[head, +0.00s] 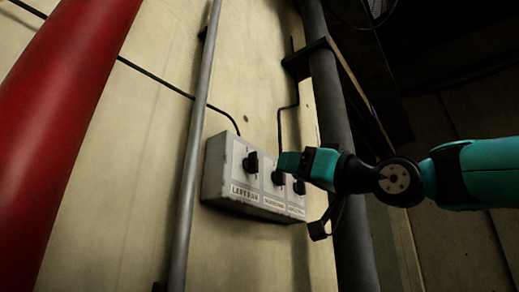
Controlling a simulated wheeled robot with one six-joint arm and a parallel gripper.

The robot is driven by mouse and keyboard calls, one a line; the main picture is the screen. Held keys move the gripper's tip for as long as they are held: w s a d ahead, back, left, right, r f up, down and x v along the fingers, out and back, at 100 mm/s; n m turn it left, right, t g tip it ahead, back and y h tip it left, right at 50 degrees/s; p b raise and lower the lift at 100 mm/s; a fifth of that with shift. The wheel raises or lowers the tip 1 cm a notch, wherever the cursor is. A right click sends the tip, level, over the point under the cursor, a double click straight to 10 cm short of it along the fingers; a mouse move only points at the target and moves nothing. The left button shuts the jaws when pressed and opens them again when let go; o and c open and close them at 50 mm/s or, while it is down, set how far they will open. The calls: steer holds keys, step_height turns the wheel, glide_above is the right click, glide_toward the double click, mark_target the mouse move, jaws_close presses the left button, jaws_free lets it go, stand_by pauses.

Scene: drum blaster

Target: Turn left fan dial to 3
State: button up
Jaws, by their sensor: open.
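A grey control box (216,172) with several black dials is fixed to the pale wall. The leftmost dial (251,162) sits above a white label that appears to read "LEFT FAN". A middle dial (278,177) and a right dial (299,187) are partly behind or beside my gripper. My gripper (290,163), teal and black, reaches in from the right. Its tip is in front of the box, just right of the left fan dial and apart from it in the picture. It is open, with nothing seen in it. The dial's number marks are too small to read.
A grey vertical pipe (195,130) runs just left of the box. A thick dark pipe (330,110) stands on the right, behind my arm. A large red pipe (65,120) fills the far left. Thin black cables run above the box.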

mark_target(257, 161)
steer(key=p+x, duration=0.4)
steer(key=x, duration=0.4)
steer(key=shift+r, duration=0.1)
steer(key=shift+w+a+p, duration=0.35)
steer(key=shift+a, duration=0.1)
jaws_close()
